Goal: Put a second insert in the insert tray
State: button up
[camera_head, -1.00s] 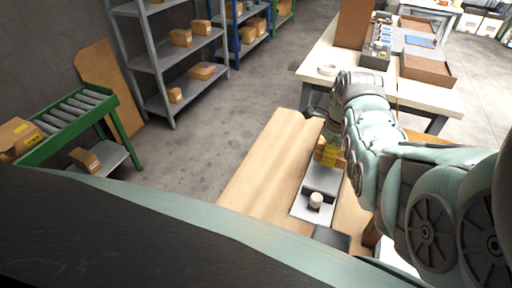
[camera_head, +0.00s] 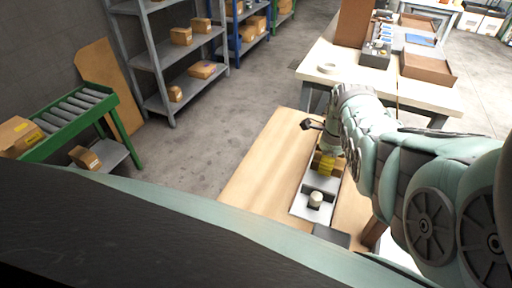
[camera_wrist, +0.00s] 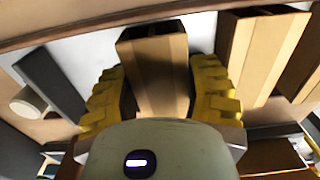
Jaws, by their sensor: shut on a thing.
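My gripper (camera_wrist: 158,68) has yellow ribbed fingers closed on the sides of a light wooden block (camera_wrist: 162,92) with a dark end face. In the head view the gripper (camera_head: 326,163) is over the far part of a pale tray (camera_head: 299,207) on a wooden bench; my wrist hides most of the held block. A white cylinder (camera_head: 315,198) stands in the near part of the tray, and it also shows at the left of the wrist view (camera_wrist: 28,102). A dark divider (camera_wrist: 50,85) lies between cylinder and block. Whether the block touches the tray is unclear.
More wooden blocks (camera_wrist: 262,50) stand close to the right of the held one in the wrist view. A dark grey box (camera_head: 331,236) is at the tray's near end. The wooden bench top (camera_head: 262,165) is clear to the left.

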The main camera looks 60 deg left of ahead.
jog(key=o, duration=0.6)
jog(key=shift+f, duration=0.1)
jog(key=shift+o, duration=0.2)
notch_tip(320, 180, up, 12)
jog(key=p, duration=1)
jog(key=shift+r, duration=0.2)
